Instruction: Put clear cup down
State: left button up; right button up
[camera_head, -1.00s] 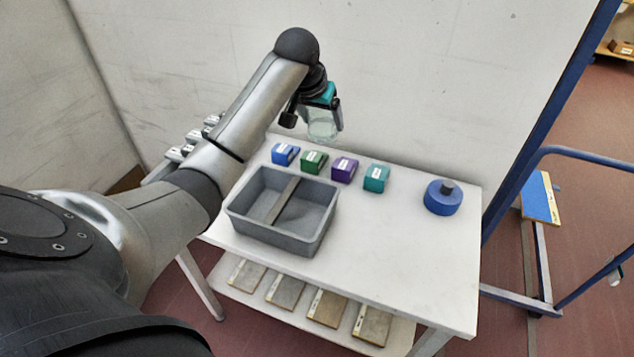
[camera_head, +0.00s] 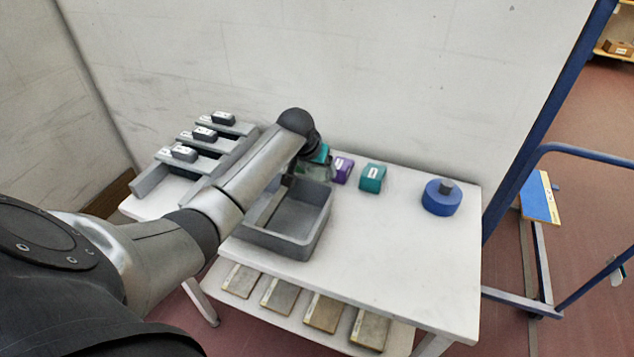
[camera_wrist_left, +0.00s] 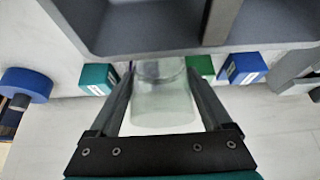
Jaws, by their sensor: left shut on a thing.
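The clear cup (camera_wrist_left: 163,103) is held between the two fingers of my left gripper (camera_wrist_left: 160,75) in the wrist view. In the head view the cup (camera_head: 317,173) shows only in part below my left gripper (camera_head: 312,165), which is shut on it. It is at the far edge of the grey divided bin (camera_head: 275,245), beside the purple block (camera_head: 342,168). I cannot tell whether its base touches the table. The bin's wall (camera_wrist_left: 150,42) fills the top of the wrist view. My right gripper is not in view.
A teal block (camera_head: 372,177) and a blue round object (camera_head: 441,198) stand on the white table (camera_head: 400,250). In the wrist view, green (camera_wrist_left: 203,65) and blue (camera_wrist_left: 245,67) blocks sit right of the cup. A grey rack (camera_head: 215,150) stands left. The table's front right is bare.

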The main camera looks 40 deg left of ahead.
aim_at(317, 179)
pick_arm(q)
jog(key=shift+f+b, duration=0.5)
jog(key=shift+f, duration=1.7)
jog(key=shift+f, duration=0.15)
jog(key=o, duration=1.4)
jog(key=shift+s+r, duration=0.2)
jog(key=shift+r, duration=0.35)
jog(key=p+v, duration=0.3)
jog(key=v, duration=0.8)
jog(key=shift+r+p, duration=0.1)
jog(key=shift+p, duration=0.2)
